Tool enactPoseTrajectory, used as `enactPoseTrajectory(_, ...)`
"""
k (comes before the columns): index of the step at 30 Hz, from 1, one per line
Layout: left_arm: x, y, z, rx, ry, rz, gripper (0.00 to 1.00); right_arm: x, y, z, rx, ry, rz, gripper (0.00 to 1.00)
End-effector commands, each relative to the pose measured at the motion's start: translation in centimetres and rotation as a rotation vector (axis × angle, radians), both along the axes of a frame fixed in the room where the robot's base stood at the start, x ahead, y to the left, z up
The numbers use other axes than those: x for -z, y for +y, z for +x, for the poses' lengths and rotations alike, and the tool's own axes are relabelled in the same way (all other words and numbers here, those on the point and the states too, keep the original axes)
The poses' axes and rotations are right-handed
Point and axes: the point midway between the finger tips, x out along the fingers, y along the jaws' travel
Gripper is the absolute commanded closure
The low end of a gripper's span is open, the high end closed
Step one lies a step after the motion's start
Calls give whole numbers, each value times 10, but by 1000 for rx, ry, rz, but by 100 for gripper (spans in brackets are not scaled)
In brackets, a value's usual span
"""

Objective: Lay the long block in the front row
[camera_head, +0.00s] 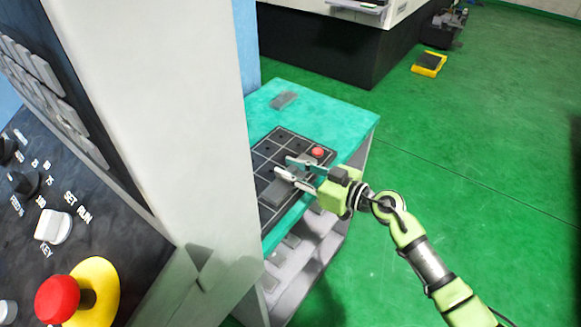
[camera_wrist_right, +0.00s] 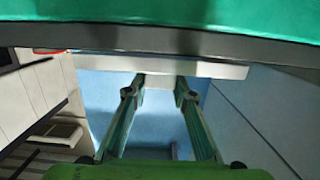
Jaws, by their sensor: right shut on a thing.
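The dark tray (camera_head: 266,148) with several square compartments lies on the teal top of a cart. My right gripper (camera_head: 290,171) reaches over the tray from the right. It is shut on a grey block (camera_head: 295,172), most of which its fingers hide, so I cannot tell its full length. In the right wrist view, the fingers (camera_wrist_right: 161,82) end at a pale grey bar (camera_wrist_right: 225,70) that runs across the view. A darker grey block (camera_head: 275,192) shows in the tray by the fingertips. My left gripper is not in view.
A red round piece (camera_head: 317,152) stands at the tray's right corner. Another grey block (camera_head: 284,99) lies on the teal top (camera_head: 335,113) behind the tray. Grey pieces sit on the shelf below. A tall machine panel (camera_head: 185,120) hides the cart's left side.

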Motion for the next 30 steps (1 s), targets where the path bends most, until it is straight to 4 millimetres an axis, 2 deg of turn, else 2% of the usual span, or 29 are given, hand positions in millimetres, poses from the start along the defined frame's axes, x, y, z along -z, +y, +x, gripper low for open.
enactPoseTrajectory(11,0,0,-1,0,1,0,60,2,1,0,1,-3,3,100)
enactPoseTrajectory(12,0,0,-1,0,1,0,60,2,1,0,1,-3,3,68)
enactPoseTrajectory(14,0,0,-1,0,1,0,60,2,0,0,1,-3,3,57)
enactPoseTrajectory(30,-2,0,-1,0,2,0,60,3,0,0,0,1,-1,57)
